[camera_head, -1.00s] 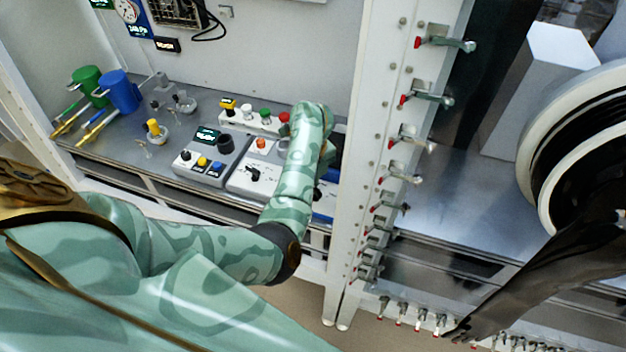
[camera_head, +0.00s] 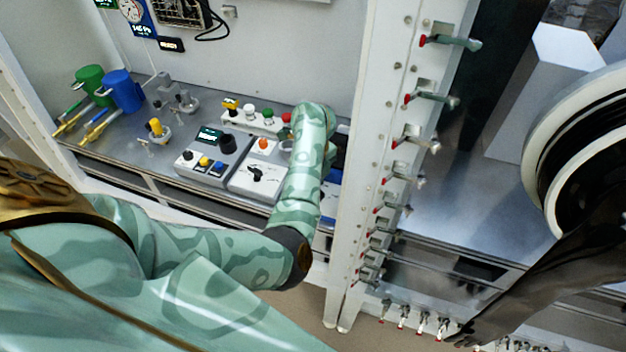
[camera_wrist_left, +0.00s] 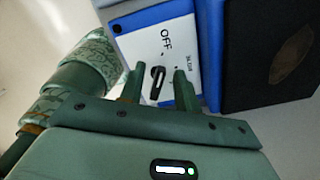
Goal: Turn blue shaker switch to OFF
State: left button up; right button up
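The blue shaker (camera_wrist_left: 183,22) shows in the left wrist view as a blue body with a white front panel (camera_wrist_left: 152,45). The panel carries an "OFF" label and a black switch lever (camera_wrist_left: 156,82) with a pale edge. My left gripper (camera_wrist_left: 159,71) is open, with one green finger on each side of the lever; I cannot tell whether they touch it. In the head view my left arm covers most of the shaker, and only a blue part (camera_head: 338,158) shows beside it. The left fingertips are hidden there.
A dark block (camera_wrist_left: 265,50) stands right of the shaker in the wrist view. In the head view, a white box with a black knob (camera_head: 257,174) and a grey control box (camera_head: 222,165) stand left of my arm. A white clamp-lined post (camera_head: 368,130) rises close on the right.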

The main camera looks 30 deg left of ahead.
pick_arm(q)
notch_tip(320, 180, up, 16)
jog(key=p, duration=0.5)
jog(key=shift+r+p, duration=0.15)
jog(key=shift+p, duration=0.2)
dwell(0.5)
